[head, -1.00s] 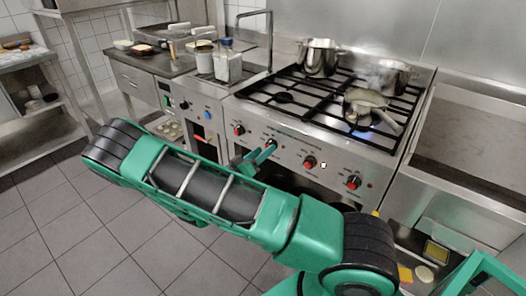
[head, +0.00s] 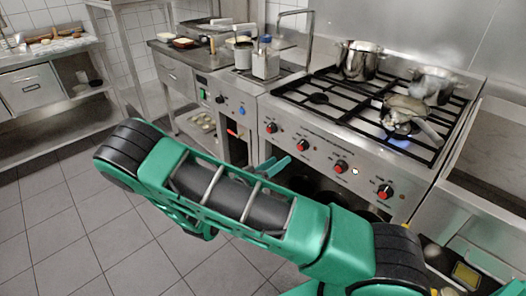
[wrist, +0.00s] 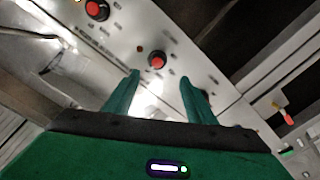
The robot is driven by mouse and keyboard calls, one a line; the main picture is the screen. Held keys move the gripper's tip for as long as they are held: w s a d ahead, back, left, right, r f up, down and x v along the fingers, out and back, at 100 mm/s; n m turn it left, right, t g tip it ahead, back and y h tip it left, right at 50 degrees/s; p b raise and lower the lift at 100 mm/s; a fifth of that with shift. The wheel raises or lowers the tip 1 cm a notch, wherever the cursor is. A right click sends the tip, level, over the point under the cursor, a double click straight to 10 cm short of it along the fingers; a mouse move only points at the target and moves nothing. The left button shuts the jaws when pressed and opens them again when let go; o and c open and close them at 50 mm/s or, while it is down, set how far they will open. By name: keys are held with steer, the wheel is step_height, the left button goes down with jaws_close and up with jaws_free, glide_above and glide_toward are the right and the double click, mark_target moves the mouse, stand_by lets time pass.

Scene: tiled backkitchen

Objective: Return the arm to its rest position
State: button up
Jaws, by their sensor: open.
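My green gripper (head: 274,167) is in front of the stove's front panel, below and apart from the left-hand knobs. In the wrist view its two fingers (wrist: 160,84) are spread with nothing between them. A red knob (wrist: 157,61) shows beyond the gap between the fingertips, and another red knob (wrist: 96,9) is at the upper left. My arm stretches across the lower middle of the head view, bent, and hides part of the stove's lower front.
The stove (head: 330,140) carries a steel pot (head: 360,60), a second pot (head: 432,84) and a pan (head: 404,110) over a blue flame. A counter (head: 180,55) with containers stands left of it. A table (head: 60,65) is at far left. The tiled floor (head: 70,225) at left is clear.

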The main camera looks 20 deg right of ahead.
steer(key=s+d+r+m+g+y, duration=0.2)
steer(key=s+d+r+g+y, duration=0.1)
steer(key=s+d+g+y, duration=0.25)
steer(key=s+d+r+m+g+y, duration=0.1)
steer(key=s+d+r+g+y, duration=0.25)
steer(key=s+d, duration=0.35)
steer(key=s+a+r+n+t+y, duration=0.1)
steer(key=s+a+r+n+y, duration=0.1)
steer(key=s+r, duration=0.4)
steer(key=s+a+r+n+t+y, duration=0.1)
steer(key=s+a+r+y, duration=0.3)
steer(key=s, duration=1)
steer(key=shift+a+r+n+t+y, duration=0.2)
steer(key=shift+r+n+t+y, duration=0.25)
steer(key=shift+r+y, duration=0.65)
